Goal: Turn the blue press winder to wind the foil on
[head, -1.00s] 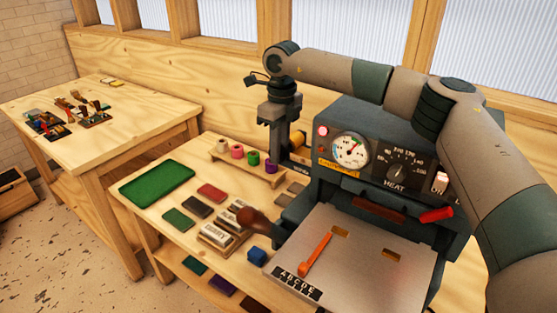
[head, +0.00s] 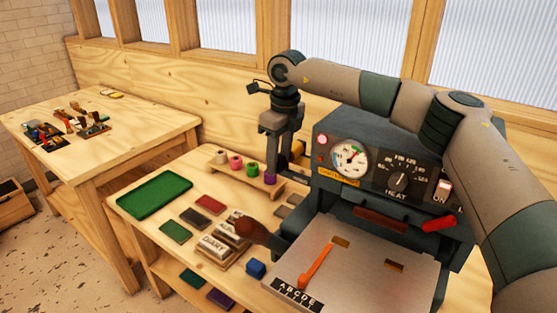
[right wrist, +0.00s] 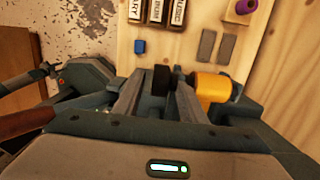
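The press (head: 340,205) is a dark blue-grey machine with a gauge, a heat dial and a flat metal bed. In the right wrist view, a black knob (right wrist: 162,80), which looks like the winder, sits beside a gold foil roll (right wrist: 213,88) at the press's side. My right gripper (head: 279,150) points down there, left of the gauge. In the right wrist view its fingers (right wrist: 160,95) stand apart on both sides of the knob, with a small gap seen on the left. Firm contact does not show. In the head view the knob is hidden. My left gripper is not in view.
A wooden rack (head: 235,174) with small coloured rolls stands just left of my right gripper. A brown-handled lever (head: 262,233) juts out from the press. A green tray (head: 154,193), several coloured blocks and a blue cube (head: 256,268) lie on the bench. An orange strip (head: 316,268) lies on the bed.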

